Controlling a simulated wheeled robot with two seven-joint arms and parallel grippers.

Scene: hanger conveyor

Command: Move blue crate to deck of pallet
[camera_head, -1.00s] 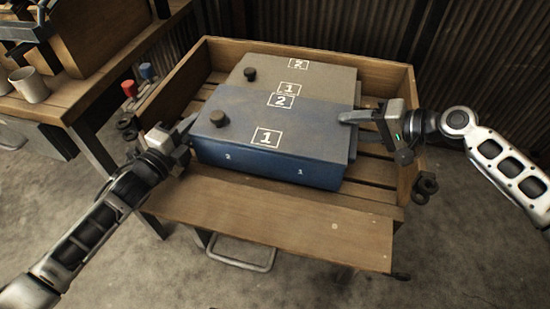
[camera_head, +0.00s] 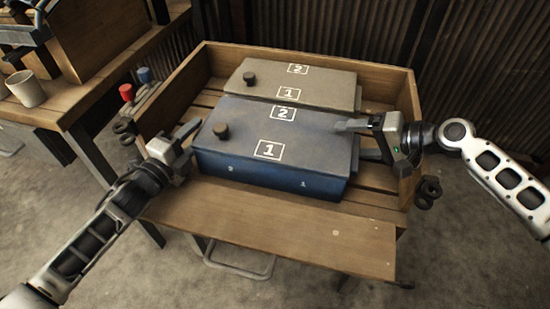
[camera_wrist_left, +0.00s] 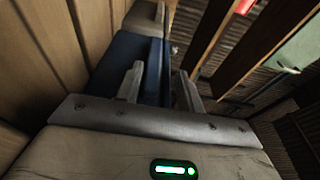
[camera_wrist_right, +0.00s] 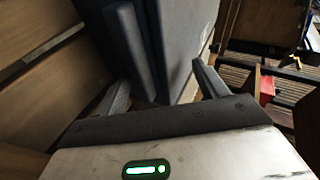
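The blue crate (camera_head: 265,177) has a dark grey-blue lid with a round knob and marks 1 and 2. It sits level in the front half of the wooden pallet (camera_head: 375,176) and appears to rest on the slatted deck. My left gripper (camera_head: 186,140) is open at its left side; the blue wall (camera_wrist_left: 128,50) lies just ahead of the parted fingers in the left wrist view. My right gripper (camera_head: 360,140) is open at its right side, and the crate's side panel (camera_wrist_right: 128,40) is between its parted fingers. The crate's underside is hidden.
A grey-lidded crate (camera_head: 330,83) stands behind the blue one. Wooden walls (camera_head: 385,82) bound the pallet. A front board (camera_head: 270,222) is bare. A bench with a white mug (camera_head: 27,89) is at left, with red (camera_head: 127,92) and blue (camera_head: 145,75) knobs beside the pallet.

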